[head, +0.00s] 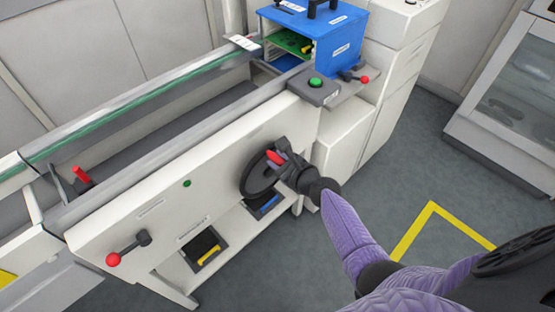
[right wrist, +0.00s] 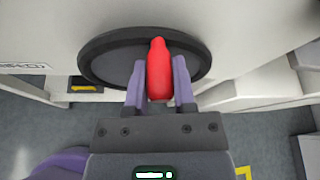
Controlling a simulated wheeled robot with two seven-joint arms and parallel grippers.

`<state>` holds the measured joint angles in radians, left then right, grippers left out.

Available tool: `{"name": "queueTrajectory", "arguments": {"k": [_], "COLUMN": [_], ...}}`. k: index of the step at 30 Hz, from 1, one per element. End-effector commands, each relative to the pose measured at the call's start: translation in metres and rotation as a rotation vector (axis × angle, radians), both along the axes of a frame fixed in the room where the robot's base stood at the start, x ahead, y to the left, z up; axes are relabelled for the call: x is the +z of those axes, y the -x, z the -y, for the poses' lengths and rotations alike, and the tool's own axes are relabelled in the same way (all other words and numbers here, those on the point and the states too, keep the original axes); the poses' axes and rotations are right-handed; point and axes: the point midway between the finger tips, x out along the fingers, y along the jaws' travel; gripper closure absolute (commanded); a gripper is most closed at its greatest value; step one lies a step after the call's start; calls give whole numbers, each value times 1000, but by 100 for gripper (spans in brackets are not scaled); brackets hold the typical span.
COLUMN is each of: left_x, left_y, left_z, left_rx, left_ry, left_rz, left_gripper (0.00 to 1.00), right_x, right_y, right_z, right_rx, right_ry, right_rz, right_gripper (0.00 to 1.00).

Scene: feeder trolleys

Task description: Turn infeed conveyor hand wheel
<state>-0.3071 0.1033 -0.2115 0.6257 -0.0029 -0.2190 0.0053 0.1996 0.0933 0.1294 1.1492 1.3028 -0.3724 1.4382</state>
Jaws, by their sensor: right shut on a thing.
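The hand wheel (head: 256,180) is a dark disc on the white front panel of the infeed conveyor (head: 170,185). Its red handle (head: 275,157) sticks out near the upper right of the wheel. My right gripper (head: 283,161) is at the wheel, shut on the red handle. In the right wrist view, the red handle (right wrist: 159,70) stands between the two purple fingers (right wrist: 159,85), with the dark wheel (right wrist: 110,65) behind it. The handle's base is partly hidden by the gripper. My left gripper does not show.
A red-knobbed lever (head: 114,259) sticks out at the panel's lower left. A green button box (head: 315,86) and a blue box (head: 315,35) stand above right. Below is a shelf with dark bins (head: 203,250). The floor at right is clear, with yellow marking (head: 430,212).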

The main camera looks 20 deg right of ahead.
Motion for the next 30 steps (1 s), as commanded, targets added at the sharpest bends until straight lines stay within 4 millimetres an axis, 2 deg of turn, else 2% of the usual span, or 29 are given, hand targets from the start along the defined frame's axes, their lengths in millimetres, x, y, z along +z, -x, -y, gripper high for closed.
{"name": "queueTrajectory", "arguments": {"k": [4,5,9,16,19,25,30], "left_x": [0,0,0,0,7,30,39], "left_y": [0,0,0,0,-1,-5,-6], "left_z": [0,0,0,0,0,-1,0], "left_rx": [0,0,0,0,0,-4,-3], "left_ry": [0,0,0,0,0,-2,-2], "left_rz": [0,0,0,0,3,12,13], "left_gripper": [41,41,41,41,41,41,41], "right_x": [0,0,0,0,5,24,34], "right_y": [0,0,0,0,8,49,80], "right_z": [1,1,1,1,2,11,18], "right_rx": [-3,-3,-2,-1,-1,-2,-3], "right_ry": [4,4,3,1,1,2,2], "right_rz": [1,1,1,1,0,-1,0], "right_gripper": [100,64,34,33,33,33,33]}}
